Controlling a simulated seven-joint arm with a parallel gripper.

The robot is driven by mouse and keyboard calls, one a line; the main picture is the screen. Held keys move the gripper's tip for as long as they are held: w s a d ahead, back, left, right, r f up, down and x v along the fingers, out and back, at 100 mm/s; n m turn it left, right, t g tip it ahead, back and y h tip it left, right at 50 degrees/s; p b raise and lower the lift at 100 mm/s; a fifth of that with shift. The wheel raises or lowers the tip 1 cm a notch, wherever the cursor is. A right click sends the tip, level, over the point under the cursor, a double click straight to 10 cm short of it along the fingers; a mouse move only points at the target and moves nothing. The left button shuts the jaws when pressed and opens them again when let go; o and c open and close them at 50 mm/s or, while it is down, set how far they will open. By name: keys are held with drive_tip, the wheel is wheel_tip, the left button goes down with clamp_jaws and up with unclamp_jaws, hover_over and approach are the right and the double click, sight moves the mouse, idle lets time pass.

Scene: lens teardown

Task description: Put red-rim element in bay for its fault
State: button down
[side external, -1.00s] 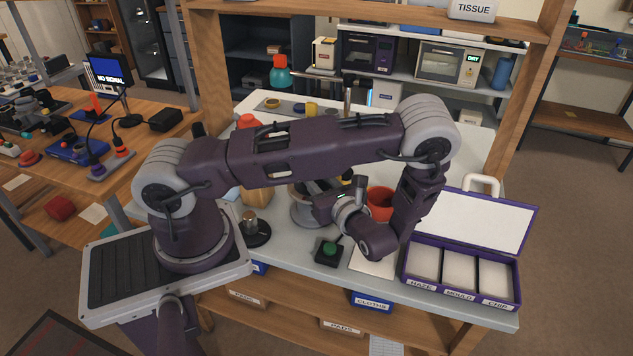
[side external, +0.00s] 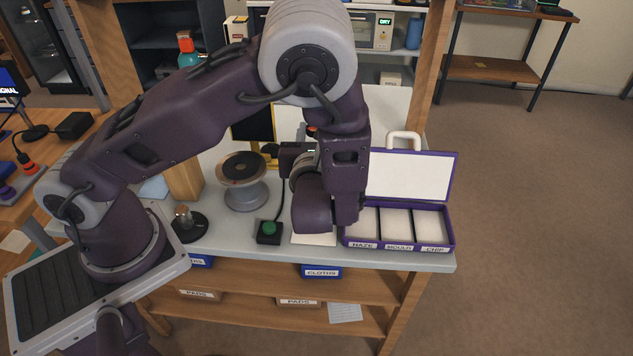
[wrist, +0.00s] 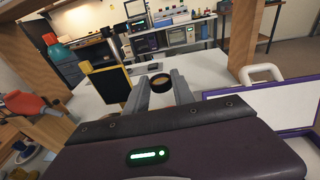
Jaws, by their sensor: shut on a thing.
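My gripper (wrist: 161,83) points toward the back of the bench, its two fingers apart by the width of a small round piece. That piece (wrist: 160,84) shows between the fingertips with a dark rim and tan middle; I cannot make out a red rim. In the side view the arm mostly hides the fingers and what they hold. The purple case (side external: 452,241) stands open at the bench's right end. Its bays, HAZE (side external: 362,224), MOULD (side external: 397,224) and CHIP (side external: 430,222), look empty. My wrist is left of the case, beside HAZE.
A round grey stand (side external: 246,195) with a dark top is left of my wrist. A black box with a green button (side external: 268,231) sits near the front edge. The case's raised lid (side external: 408,176) is behind the bays. A yellow-edged dark panel (wrist: 108,84) stands left of the fingers.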

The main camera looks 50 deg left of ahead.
drive_tip(key=shift+s+a+r+m+t+h, duration=0.15)
drive_tip(key=shift+a+m+t+h, duration=0.1)
drive_tip(key=shift+m+t+h, duration=0.55)
drive_tip(key=m+t+h, duration=0.4)
drive_tip(key=m+h, duration=0.4)
drive_tip(key=h, duration=0.2)
hover_over(390, 232)
wheel_tip(390, 232, down, 9)
wheel_tip(390, 232, down, 10)
drive_tip(key=shift+r, duration=0.1)
drive_tip(key=shift+f, duration=0.3)
